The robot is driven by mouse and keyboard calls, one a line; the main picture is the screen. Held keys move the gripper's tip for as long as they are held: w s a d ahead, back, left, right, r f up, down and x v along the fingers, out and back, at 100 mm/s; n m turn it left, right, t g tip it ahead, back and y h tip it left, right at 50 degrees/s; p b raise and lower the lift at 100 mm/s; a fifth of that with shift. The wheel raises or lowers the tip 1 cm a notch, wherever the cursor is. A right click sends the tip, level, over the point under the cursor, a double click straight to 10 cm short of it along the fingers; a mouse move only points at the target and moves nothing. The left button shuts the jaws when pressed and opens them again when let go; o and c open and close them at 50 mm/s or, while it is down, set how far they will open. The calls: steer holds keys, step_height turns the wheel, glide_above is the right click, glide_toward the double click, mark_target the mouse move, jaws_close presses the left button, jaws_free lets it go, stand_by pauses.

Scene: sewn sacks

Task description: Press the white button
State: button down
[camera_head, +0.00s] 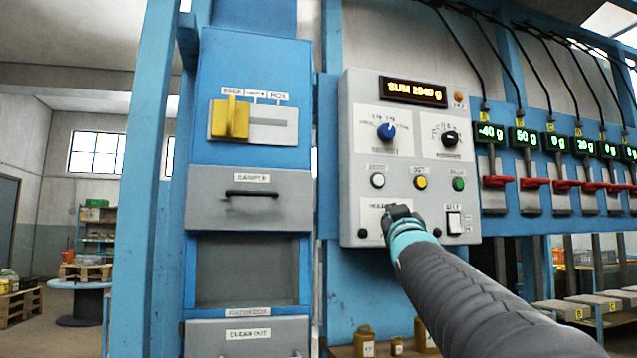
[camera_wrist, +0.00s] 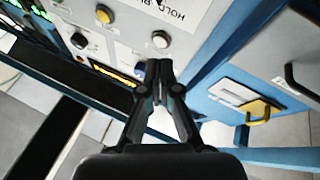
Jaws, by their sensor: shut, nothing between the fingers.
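The white button (camera_head: 378,180) is round with a dark ring. It sits at the left end of a row on the grey control panel (camera_head: 357,90), with a yellow button (camera_head: 420,182) and a green button (camera_head: 458,184) to its right. In the head view my gripper (camera_head: 398,212) is in front of the panel, below and right of the white button. In the wrist view the white button (camera_wrist: 160,39) shows uncovered just beyond my shut, empty fingertips (camera_wrist: 159,68). I cannot tell the exact gap to the panel.
Red levers (camera_head: 497,181) stand to the right. A blue cabinet with a yellow slider handle (camera_head: 230,119) stands left.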

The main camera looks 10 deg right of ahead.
mark_target(379, 180)
steer(key=d+r+t+h, duration=0.1)
steer(key=d+r+t, duration=0.2)
steer(key=r, duration=0.5)
steer(key=shift+r+n, duration=0.35)
steer(key=shift+n, duration=0.05)
steer(key=shift+w, duration=0.1)
steer(key=shift+w+a+p, duration=0.15)
steer(key=shift+w+p, duration=2.65)
steer(key=shift+w, duration=1.5)
steer(key=shift+w, duration=0.45)
